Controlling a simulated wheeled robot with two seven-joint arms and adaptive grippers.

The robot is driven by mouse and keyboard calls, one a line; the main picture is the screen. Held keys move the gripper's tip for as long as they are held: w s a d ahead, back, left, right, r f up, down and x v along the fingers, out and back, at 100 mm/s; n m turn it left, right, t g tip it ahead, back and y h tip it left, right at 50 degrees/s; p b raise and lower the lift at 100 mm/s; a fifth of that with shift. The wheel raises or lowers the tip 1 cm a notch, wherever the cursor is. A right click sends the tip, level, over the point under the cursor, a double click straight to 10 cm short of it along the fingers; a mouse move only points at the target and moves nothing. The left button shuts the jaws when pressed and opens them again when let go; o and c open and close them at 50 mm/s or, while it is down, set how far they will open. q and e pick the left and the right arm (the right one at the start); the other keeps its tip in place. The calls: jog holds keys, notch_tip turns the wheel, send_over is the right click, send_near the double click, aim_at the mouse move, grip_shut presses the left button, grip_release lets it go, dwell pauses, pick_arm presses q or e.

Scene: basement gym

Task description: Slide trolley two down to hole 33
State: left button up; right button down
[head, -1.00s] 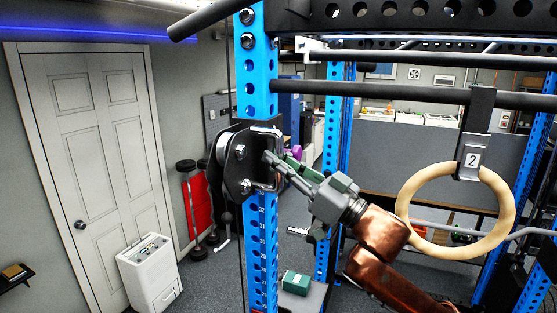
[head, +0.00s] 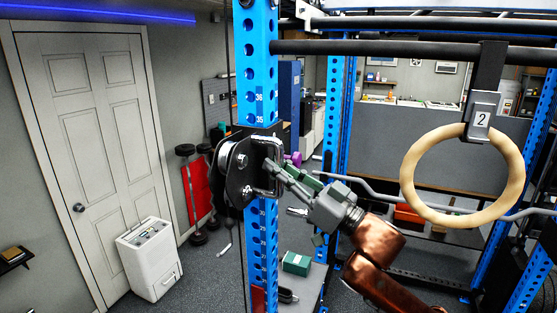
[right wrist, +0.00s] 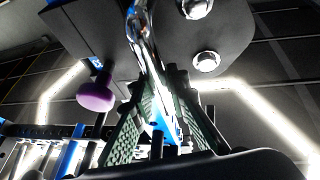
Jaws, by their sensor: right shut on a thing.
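The trolley (head: 232,170) is a black plate carriage with bolts and rollers, fitted around the blue upright (head: 258,60). A bright metal loop handle (head: 278,150) stands out from its right side. My right gripper (head: 272,168) is shut on this handle, coming in from the lower right. In the right wrist view the chrome handle (right wrist: 143,35) runs down between my green-padded fingers (right wrist: 160,115). A purple knob (right wrist: 97,95) shows at left there. Labels 36 and 35 (head: 259,108) are legible just above the trolley; those below are too small to read surely. My left gripper is out of view.
A wooden ring (head: 408,180) hangs at right under a tag (head: 482,120) marked 2. A black crossbar (head: 400,48) joins the upright above the trolley. A green box (head: 296,263) sits low beside the upright. A white cabinet unit (head: 148,260) stands by the door.

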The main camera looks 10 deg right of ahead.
jog(key=c, duration=1.8)
grip_release()
jog(key=shift+c, duration=0.2)
jog(key=shift+d, duration=0.1)
jog(key=v, duration=1.2)
